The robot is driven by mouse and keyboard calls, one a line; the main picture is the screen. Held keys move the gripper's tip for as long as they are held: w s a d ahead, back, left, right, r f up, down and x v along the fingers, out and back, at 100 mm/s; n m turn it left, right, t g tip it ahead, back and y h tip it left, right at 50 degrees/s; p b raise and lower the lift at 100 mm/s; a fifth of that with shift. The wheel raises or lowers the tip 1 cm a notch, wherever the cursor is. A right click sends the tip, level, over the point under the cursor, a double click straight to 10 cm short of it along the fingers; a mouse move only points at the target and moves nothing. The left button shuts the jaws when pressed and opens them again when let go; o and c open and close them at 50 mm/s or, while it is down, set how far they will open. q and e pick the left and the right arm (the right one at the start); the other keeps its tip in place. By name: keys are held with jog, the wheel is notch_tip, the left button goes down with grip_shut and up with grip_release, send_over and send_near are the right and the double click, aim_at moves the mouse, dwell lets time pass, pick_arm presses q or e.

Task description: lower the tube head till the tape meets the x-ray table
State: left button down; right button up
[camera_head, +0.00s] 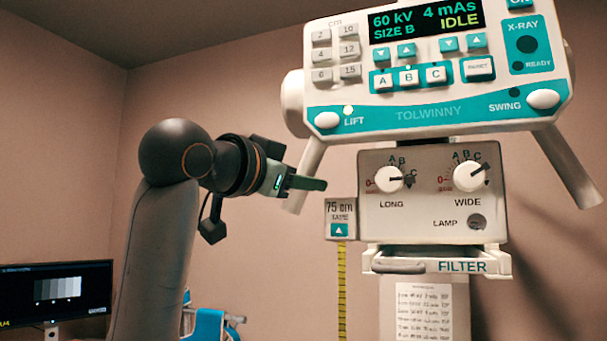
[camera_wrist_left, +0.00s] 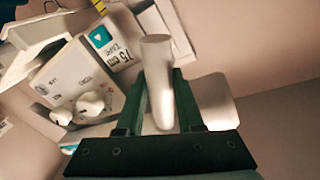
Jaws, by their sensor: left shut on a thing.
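The tube head (camera_head: 440,70) fills the upper right of the head view, with its panel reading 60 kV, 4 mAs, IDLE. A small white lamp beside LIFT is lit; the one by SWING is dark. The yellow tape (camera_head: 342,290) hangs from the 75 cm tape box (camera_head: 340,218); its lower end is out of frame. My left gripper (camera_head: 308,184) is at the left grey handle (camera_head: 311,158). In the left wrist view its fingers (camera_wrist_left: 160,78) are shut around the pale handle (camera_wrist_left: 157,50). The x-ray table cannot be made out. My right gripper is out of view.
The collimator box (camera_head: 432,205) with its knobs and a FILTER tray (camera_head: 438,262) sit below the panel. A monitor (camera_head: 56,290) stands at lower left. A blue piece of furniture (camera_head: 208,325) shows partly behind my left arm. A second handle (camera_head: 570,165) is free.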

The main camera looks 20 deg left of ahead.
pick_arm(q)
notch_tip(320, 180, down, 13)
jog(key=b, duration=0.8)
jog(key=shift+f, duration=0.15)
jog(key=c, duration=0.6)
grip_release()
jog(key=shift+o, duration=0.2)
jog(key=shift+s, duration=0.1)
